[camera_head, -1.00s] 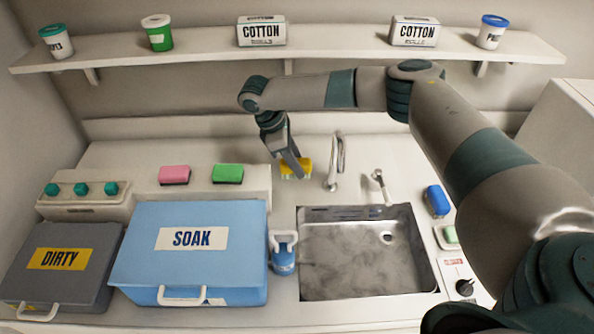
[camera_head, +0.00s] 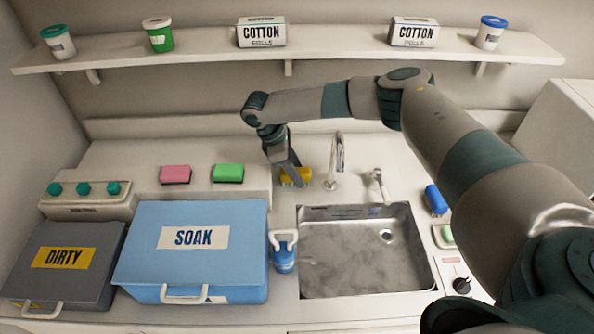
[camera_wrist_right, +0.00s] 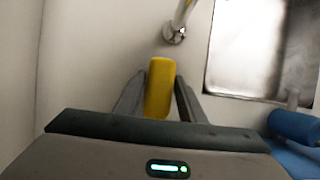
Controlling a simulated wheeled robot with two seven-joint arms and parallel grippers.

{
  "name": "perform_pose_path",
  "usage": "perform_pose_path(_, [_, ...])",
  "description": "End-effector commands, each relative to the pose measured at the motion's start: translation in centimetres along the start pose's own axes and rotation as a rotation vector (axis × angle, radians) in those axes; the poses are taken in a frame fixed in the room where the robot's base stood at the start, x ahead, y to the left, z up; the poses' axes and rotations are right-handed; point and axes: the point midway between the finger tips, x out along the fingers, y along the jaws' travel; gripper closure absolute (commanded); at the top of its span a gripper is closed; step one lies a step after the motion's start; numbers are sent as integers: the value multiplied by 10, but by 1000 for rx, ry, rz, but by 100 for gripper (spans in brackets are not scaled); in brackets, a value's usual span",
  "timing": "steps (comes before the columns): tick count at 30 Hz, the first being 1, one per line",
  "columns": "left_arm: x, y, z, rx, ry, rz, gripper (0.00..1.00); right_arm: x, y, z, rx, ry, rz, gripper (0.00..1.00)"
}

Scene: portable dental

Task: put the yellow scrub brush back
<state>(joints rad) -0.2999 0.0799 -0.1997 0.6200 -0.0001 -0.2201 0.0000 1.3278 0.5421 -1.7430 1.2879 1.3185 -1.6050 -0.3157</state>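The yellow scrub brush (camera_head: 297,178) is at the back of the counter, left of the tap. My right gripper (camera_head: 292,176) points down at it, one finger on each side. In the right wrist view, the yellow brush (camera_wrist_right: 160,88) sits between the two fingertips of my right gripper (camera_wrist_right: 160,95), with no clear gap there, so the gripper looks shut on it. The brush is at or just above the counter; whether it touches is hard to tell. My left gripper is not in view.
The tap (camera_head: 336,160) stands close right of the brush, behind the metal sink (camera_head: 355,255). Pink (camera_head: 175,175) and green (camera_head: 228,173) sponges sit on a ledge to the left. The blue SOAK box (camera_head: 235,270) and a blue jug (camera_head: 284,255) are in front. A shelf (camera_head: 330,52) runs above.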

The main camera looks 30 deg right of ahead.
Motion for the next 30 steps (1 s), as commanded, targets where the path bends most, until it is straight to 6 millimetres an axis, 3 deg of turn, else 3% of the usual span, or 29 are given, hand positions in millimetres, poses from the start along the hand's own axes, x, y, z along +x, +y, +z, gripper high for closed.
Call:
perform_pose_path(17, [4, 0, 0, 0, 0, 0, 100, -8, 0, 0, 0, 2, 0, 50])
perform_pose_path(23, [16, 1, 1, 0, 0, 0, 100, -33, 0, -1, 0, 4, 1, 50])
perform_pose_path(30, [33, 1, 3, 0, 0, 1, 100, -76, 1, 0, 0, 3, 2, 50])
